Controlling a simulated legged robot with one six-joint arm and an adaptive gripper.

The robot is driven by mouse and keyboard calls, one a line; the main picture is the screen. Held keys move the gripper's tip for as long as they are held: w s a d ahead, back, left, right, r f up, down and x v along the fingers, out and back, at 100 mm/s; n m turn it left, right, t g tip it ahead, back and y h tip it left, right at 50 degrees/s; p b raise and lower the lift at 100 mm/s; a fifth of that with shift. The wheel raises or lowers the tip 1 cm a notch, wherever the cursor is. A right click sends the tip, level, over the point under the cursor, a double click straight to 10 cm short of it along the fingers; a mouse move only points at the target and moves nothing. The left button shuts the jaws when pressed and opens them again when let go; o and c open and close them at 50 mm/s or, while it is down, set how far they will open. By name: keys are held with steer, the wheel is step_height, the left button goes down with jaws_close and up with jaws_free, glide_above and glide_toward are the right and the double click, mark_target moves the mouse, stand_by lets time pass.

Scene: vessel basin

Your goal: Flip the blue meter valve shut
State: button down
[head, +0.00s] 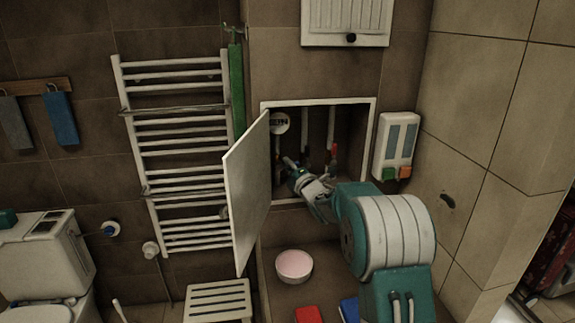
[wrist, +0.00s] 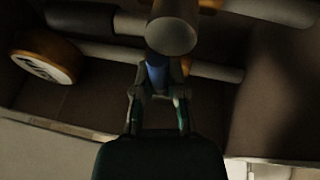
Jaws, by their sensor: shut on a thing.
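The open wall cabinet (head: 350,102) holds pipes and a round white meter (head: 280,123), which also shows at the left in the wrist view (wrist: 42,63). My gripper (head: 300,176) reaches into the lower left of the cabinet, below the meter. In the wrist view my gripper (wrist: 158,92) has its two fingers on either side of the blue valve handle (wrist: 157,75) and is shut on it. The handle sits just below a grey cylindrical pipe end. In the head view my gripper hides the handle, so its exact angle is unclear there.
The cabinet door (head: 247,195) stands open at the left, close to my arm. A red-handled valve (head: 333,151) is on a pipe to the right. A dispenser (head: 396,145) hangs right of the cabinet. A pink-filled bowl (head: 294,265) stands below.

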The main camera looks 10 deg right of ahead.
steer(key=shift+f+m, duration=0.4)
steer(key=shift+m, duration=0.2)
steer(key=shift+f+h, duration=0.15)
steer(key=shift+h, duration=0.15)
steer(key=c, duration=0.7)
jaws_free()
steer(key=shift+r, duration=0.2)
steer(key=shift+s+d, duration=0.2)
steer(key=shift+s, duration=0.2)
steer(key=v, duration=0.7)
steer(key=f+v, duration=0.1)
steer(key=v, duration=0.3)
steer(key=shift+r+m, duration=0.15)
steer(key=shift+m, duration=0.15)
